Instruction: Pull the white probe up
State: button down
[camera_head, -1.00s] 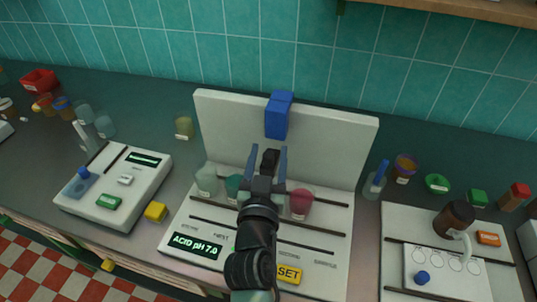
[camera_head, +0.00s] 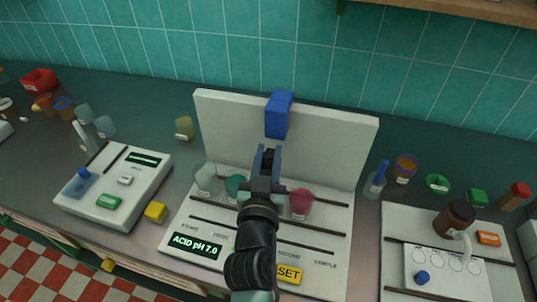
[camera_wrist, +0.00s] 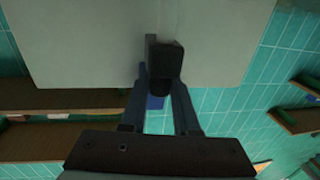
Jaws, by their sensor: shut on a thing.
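My gripper (camera_head: 266,162) is in front of the pale upright back panel (camera_head: 225,125) of the pH station. Its blue-grey fingers are closed on a small black block (camera_head: 268,155), which also shows between the fingertips in the wrist view (camera_wrist: 165,60). A blue block (camera_head: 278,115) sits at the panel's top edge, above my gripper. I cannot make out a white probe at the black block; my gripper and arm hide that part. The station's display (camera_head: 197,246) reads "ACID pH 7.0".
A pale green cup (camera_head: 206,180), a teal cup (camera_head: 236,186) and a pink cup (camera_head: 300,202) stand on the station around my gripper. A yellow SET button (camera_head: 288,275) is at the front. Another instrument (camera_head: 112,205) stands left, a white tray (camera_head: 400,222) right.

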dwell(0.7)
notch_tip(320, 180, up, 7)
jog(key=p, duration=0.5)
jog(key=shift+r, duration=0.2)
jog(key=c, duration=0.7)
grip_release()
jog(key=shift+o, duration=0.2)
jog(key=shift+f, duration=0.1)
jog(key=shift+s, duration=0.1)
jog(key=s+a+b, duration=0.1)
jog(key=s+b, duration=0.2)
jog(key=s, duration=0.9)
jog(key=shift+s+a, duration=0.15)
jog(key=shift+s, duration=0.25)
